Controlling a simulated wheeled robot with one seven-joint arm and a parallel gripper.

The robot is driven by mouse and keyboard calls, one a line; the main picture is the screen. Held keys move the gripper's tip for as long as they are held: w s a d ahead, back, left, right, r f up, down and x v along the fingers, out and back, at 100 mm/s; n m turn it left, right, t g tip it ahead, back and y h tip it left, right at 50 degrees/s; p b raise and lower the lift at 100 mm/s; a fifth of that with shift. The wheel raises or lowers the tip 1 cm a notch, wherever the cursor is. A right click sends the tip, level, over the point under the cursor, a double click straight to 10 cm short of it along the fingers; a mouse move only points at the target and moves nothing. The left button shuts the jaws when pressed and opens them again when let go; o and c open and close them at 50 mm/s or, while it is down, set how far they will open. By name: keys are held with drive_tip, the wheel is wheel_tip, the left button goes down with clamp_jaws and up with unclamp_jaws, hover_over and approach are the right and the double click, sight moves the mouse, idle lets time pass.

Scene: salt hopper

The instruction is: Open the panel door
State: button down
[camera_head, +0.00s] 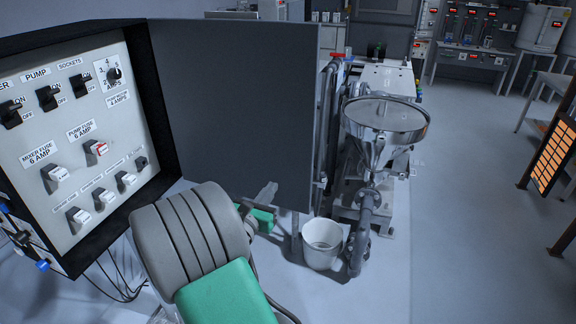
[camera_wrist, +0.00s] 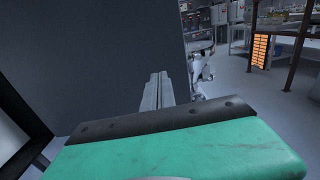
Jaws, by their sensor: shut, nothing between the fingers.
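The panel door (camera_head: 235,110) is a large flat dark grey sheet. It stands swung out from the right edge of the black control box (camera_head: 152,95), so the box's white front shows. In the wrist view the door (camera_wrist: 90,55) fills the upper left. My gripper (camera_head: 270,190) is in front of the door's lower right part, its fingers pointing toward it. In the wrist view my gripper (camera_wrist: 158,80) has its fingers together with nothing between them, near the door's right edge. I cannot tell whether the fingertips touch the door.
The white panel (camera_head: 75,130) carries switches and fuse holders. A steel hopper (camera_head: 385,118) on a pipe frame stands right of the door, with a white bucket (camera_head: 322,245) on the floor below. An orange-lit rack (camera_head: 553,158) stands at far right. The floor between is clear.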

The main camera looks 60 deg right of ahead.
sight(292, 160)
drive_tip(key=d+p, duration=0.1)
drive_tip(key=d, duration=0.3)
drive_tip(key=w+d+p, duration=0.1)
drive_tip(key=d, duration=0.3)
drive_tip(key=d+p, duration=0.1)
drive_tip(key=d, duration=0.4)
drive_tip(key=shift+w, duration=0.2)
